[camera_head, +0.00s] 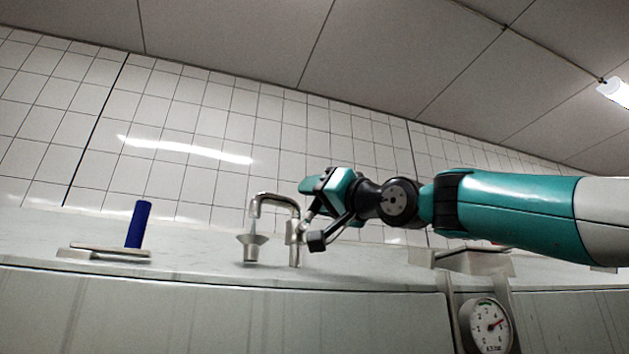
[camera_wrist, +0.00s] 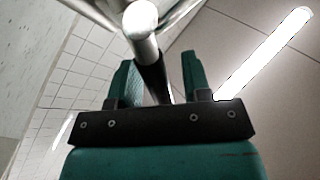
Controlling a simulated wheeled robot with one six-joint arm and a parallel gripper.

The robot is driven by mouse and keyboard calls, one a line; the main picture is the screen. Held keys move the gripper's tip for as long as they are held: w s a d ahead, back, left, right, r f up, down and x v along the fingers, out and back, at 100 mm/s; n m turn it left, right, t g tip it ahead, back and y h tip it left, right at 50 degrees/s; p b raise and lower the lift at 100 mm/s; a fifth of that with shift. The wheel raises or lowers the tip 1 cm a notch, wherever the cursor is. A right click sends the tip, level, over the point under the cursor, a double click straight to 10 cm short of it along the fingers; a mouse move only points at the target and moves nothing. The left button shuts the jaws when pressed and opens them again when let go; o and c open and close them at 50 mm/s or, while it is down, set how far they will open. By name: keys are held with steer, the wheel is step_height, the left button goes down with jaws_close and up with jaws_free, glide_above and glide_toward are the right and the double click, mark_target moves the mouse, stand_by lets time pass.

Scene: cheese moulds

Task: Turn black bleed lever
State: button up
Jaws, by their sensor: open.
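In the head view, my gripper (camera_head: 308,203) is beside a bent metal pipe (camera_head: 273,197) that rises from the pale top surface, and it partly covers the pipe's upright. In the wrist view, my gripper (camera_wrist: 158,72) is open, with its two teal fingers apart. A dark bar, apparently the black bleed lever (camera_wrist: 155,82), lies between them, below the round bright end of a metal piece (camera_wrist: 141,18). I cannot tell whether either finger touches the bar. In the head view the lever cannot be told apart from my gripper.
A small metal funnel cup (camera_head: 251,246) stands under the pipe's spout. A blue upright handle (camera_head: 138,224) is on a flat plate at left. A dial gauge (camera_head: 487,326) is on the front at lower right. White tiled wall (camera_head: 180,120) is behind.

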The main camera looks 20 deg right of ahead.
steer(key=shift+w+a+r, duration=0.15)
steer(key=shift+w+a, duration=0.05)
steer(key=shift+w, duration=0.1)
jaws_close()
